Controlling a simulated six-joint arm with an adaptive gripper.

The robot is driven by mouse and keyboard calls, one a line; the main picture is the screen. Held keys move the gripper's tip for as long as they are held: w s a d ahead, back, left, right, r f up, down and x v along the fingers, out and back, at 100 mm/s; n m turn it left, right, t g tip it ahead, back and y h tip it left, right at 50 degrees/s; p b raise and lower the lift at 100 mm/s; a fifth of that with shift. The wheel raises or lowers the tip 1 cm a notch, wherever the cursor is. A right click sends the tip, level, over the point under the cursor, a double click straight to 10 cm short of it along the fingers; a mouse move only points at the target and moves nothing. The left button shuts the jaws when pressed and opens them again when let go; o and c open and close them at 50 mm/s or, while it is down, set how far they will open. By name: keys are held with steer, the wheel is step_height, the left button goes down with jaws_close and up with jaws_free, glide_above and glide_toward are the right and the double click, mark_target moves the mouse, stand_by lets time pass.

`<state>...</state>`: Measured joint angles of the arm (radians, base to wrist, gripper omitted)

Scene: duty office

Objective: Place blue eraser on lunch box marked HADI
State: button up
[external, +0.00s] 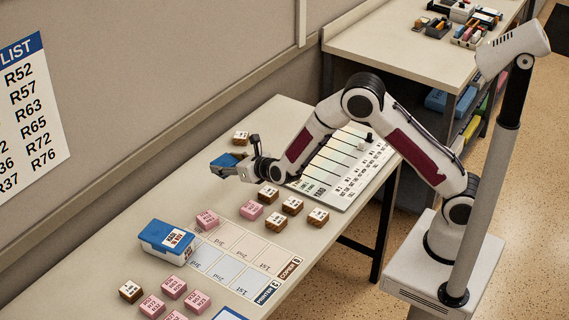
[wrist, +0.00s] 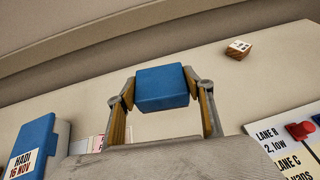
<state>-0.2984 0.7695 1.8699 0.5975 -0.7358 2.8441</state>
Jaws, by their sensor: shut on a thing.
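The blue eraser (wrist: 162,87) is a plain blue block gripped between my two fingertips in the wrist view. My gripper (external: 236,163) is shut on it and holds it above the table in the external view, where the eraser (external: 227,160) shows partly. The lunch box (external: 167,240) has a blue lid and white body, with a label on the lid. It stands on the table to the lower left of my gripper, apart from it. In the wrist view the lunch box (wrist: 36,146) is at the left edge, its label reading HADI, 16 NOV.
Several pink blocks (external: 173,287) and wooden blocks (external: 291,205) with labels lie around the lunch box and a printed queue sheet (external: 238,256). A lane board (external: 345,165) lies under my arm. A lone wooden block (external: 240,138) sits behind my gripper. The table's left side is largely clear.

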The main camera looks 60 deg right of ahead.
steer(key=a+r+n+y, duration=0.1)
steer(key=a, duration=1.3)
step_height(320, 180, up, 6)
glide_above(168, 236)
steer(key=shift+r+y, duration=0.2)
steer(key=shift+y, duration=0.1)
steer(key=shift+f, duration=3.15)
steer(key=shift+f, duration=1.85)
steer(key=shift+f, duration=0.1)
